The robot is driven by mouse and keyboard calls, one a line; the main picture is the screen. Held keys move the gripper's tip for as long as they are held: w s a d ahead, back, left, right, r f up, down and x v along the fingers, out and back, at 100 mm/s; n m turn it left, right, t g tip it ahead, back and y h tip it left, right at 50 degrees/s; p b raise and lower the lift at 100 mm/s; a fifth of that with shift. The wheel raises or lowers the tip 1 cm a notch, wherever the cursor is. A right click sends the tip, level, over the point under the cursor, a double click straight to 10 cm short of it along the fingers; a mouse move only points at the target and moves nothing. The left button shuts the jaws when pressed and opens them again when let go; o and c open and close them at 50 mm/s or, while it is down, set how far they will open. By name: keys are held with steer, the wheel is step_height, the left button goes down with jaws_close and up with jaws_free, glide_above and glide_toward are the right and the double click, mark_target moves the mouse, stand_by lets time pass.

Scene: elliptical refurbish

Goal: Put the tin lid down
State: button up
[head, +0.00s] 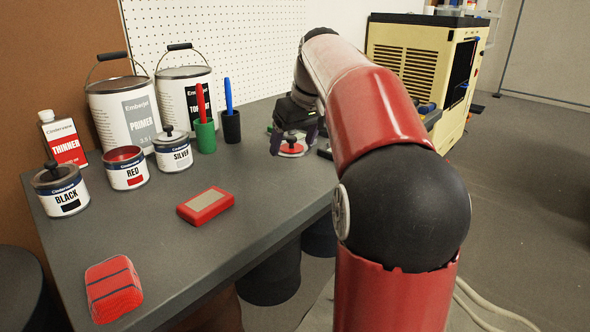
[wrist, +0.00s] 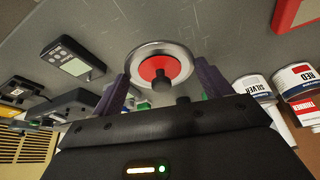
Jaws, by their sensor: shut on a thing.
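The tin lid (head: 291,149) is a round metal disc with a red centre and a dark knob. In the wrist view the lid (wrist: 148,52) sits between the two purple fingers of my gripper (wrist: 161,74), which is shut on its rim. In the head view my gripper (head: 293,143) is over the far right part of the grey workbench (head: 250,215), with the lid low near the surface. I cannot tell whether the lid touches the bench. The red paint tin (head: 127,170) stands open at the left, showing red inside.
Lidded black (head: 61,191) and silver (head: 174,152) tins stand near the red one. Behind are large pails (head: 123,115), thinner (head: 63,140) and marker holders (head: 205,136). A grey meter (wrist: 72,58) lies beside the lid in the wrist view.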

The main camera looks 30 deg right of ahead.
mark_target(297, 152)
steer(key=shift+f+b, duration=0.5)
steer(key=shift+f, duration=2.2)
steer(key=shift+f, duration=0.15)
steer(key=o, duration=0.9)
steer(key=shift+o, duration=0.2)
steer(key=p+v, duration=0.2)
steer(key=v, duration=1)
